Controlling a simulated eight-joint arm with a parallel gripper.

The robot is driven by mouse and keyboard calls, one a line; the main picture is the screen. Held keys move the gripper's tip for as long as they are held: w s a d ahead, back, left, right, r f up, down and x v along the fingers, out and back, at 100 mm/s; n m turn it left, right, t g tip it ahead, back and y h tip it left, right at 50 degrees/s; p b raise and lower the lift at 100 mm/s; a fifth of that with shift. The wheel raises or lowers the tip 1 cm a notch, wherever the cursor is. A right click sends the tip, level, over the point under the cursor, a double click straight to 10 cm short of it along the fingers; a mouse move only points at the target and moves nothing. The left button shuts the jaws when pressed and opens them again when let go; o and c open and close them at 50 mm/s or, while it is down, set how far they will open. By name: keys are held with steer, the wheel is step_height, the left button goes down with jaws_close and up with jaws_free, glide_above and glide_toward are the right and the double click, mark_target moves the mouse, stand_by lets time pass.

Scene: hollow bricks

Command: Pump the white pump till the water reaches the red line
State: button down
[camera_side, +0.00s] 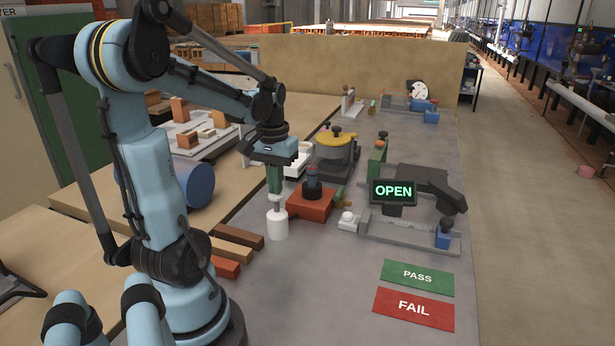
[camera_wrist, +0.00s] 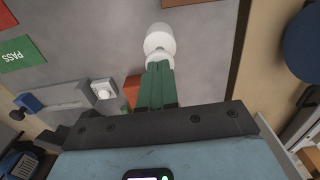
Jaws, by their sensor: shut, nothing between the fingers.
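The white pump (camera_side: 277,224) is a small upright cylinder with a narrower white top, standing on the grey bench. My gripper (camera_side: 275,191) points down directly above it, its green fingers closed together with nothing between them. The fingertips are at the pump's top; I cannot tell whether they touch it. In the wrist view the white pump (camera_wrist: 159,40) lies just beyond the closed fingers of my gripper (camera_wrist: 160,66), which cover part of its top. I cannot make out any water level or red line in either view.
A red-brown block with a dark knob (camera_side: 311,203) stands close right of the pump. Behind it is a yellow-topped round fixture (camera_side: 336,148). A display reading OPEN (camera_side: 393,191) stands at right. Green PASS (camera_side: 418,277) and red FAIL (camera_side: 413,309) plates lie in front. Brown bars (camera_side: 240,237) lie left.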

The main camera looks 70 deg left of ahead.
steer(key=shift+f, duration=0.7)
steer(key=shift+r, duration=2.15)
